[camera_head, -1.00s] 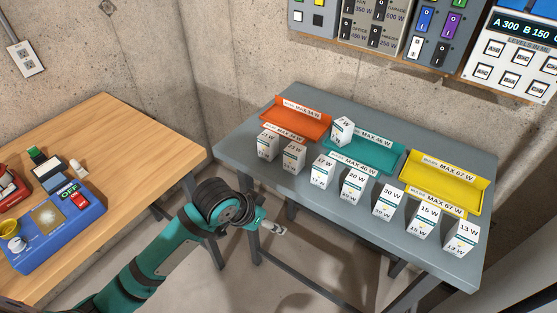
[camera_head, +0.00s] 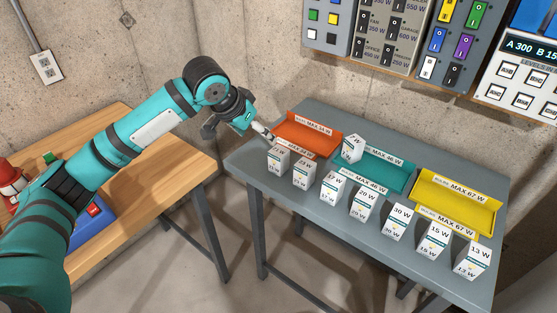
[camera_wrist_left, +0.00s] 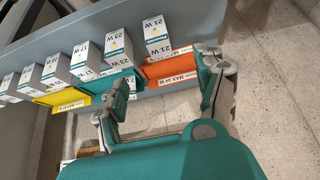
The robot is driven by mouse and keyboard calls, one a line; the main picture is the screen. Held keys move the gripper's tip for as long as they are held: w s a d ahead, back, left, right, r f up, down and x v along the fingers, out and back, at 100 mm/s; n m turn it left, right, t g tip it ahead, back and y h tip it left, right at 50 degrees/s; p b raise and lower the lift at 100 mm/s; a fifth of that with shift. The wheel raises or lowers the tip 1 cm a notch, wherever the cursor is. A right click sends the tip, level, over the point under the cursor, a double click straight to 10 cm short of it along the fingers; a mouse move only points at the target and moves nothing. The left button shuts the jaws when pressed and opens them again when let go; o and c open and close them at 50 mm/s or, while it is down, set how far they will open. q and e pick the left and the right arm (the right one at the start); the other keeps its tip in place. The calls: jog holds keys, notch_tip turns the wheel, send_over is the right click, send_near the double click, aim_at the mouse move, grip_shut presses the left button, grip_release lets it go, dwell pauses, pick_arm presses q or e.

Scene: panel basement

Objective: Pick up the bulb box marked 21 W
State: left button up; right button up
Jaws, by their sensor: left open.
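The bulb box marked 21 W (camera_head: 277,160) is a white carton standing upright at the left end of the front row on the grey table. It also shows in the left wrist view (camera_wrist_left: 157,36), where its 21 W label reads clearly. My left gripper (camera_head: 266,133) is above and just behind this box, near the orange tray's left end. In the left wrist view its two fingers (camera_wrist_left: 164,90) are spread apart with nothing between them. The box is beyond the fingertips, and I see no contact. My right gripper is not in view.
The 23 W box (camera_head: 304,171) stands close to the right of the 21 W box, with several more boxes along the row. Behind are an orange tray (camera_head: 312,134), a teal tray (camera_head: 385,172) holding one box, and a yellow tray (camera_head: 460,200). A wooden table (camera_head: 178,165) is at left.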

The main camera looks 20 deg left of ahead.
aim_at(276, 153)
pick_arm(q)
jog(key=p+x, duration=0.2)
jog(key=x, duration=0.9)
jog(key=shift+d, duration=0.1)
jog(key=p+x, duration=0.1)
jog(key=x, duration=0.3)
jog(key=shift+d+f, duration=0.1)
jog(key=shift+f, duration=0.2)
jog(key=shift+w+f, duration=0.25)
jog(key=shift+f, duration=0.15)
jog(key=c, duration=1.2)
jog(key=shift+r, duration=0.15)
jog(key=shift+c, duration=0.2)
